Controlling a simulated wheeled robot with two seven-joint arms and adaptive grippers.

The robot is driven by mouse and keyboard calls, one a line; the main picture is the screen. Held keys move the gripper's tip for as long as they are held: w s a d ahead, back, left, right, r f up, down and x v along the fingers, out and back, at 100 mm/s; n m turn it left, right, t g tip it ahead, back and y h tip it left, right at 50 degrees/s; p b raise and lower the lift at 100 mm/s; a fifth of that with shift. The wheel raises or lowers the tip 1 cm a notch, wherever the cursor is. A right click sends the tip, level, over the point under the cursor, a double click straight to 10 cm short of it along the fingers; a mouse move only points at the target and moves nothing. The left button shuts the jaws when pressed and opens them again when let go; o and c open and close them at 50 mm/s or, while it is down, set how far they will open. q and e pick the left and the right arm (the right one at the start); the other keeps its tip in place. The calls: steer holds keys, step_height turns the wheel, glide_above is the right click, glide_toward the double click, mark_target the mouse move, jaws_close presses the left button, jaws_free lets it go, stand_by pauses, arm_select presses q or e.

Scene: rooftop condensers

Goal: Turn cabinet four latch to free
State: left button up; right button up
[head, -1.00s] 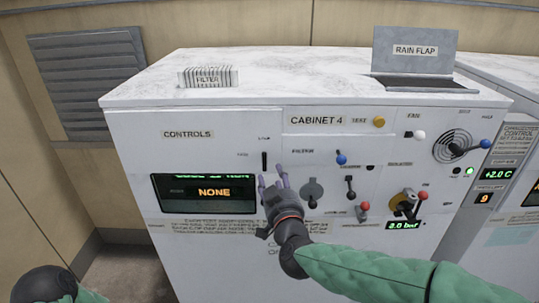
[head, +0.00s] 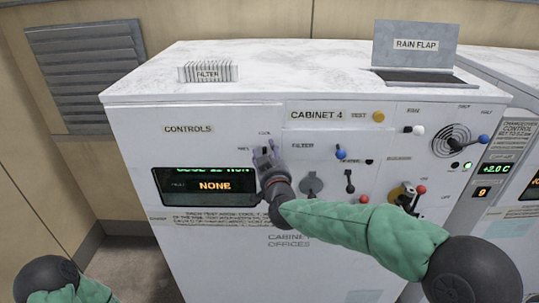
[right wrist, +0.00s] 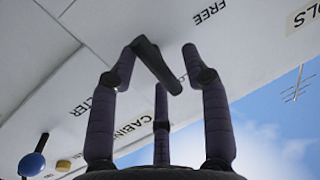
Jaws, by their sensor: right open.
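Cabinet four (head: 200,260) is a white unit with a speckled top and a "CABINET 4" label. Its latch is a short dark bar (right wrist: 157,66), seen in the right wrist view near the word FREE. In the head view it is hidden behind my right gripper (head: 266,150). That gripper is open, its purple fingertips (right wrist: 160,52) on either side of the bar. I cannot tell whether they touch it. The head view shows a "LOCK" label above the gripper and a small label to its left. My left gripper is out of view.
A blue-knobbed lever (head: 341,154), a grey round cover (head: 311,187), a black lever (head: 349,182) and a red-knobbed lever (head: 364,199) lie to the right. The rain flap (head: 413,48) stands raised.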

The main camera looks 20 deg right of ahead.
jaws_close()
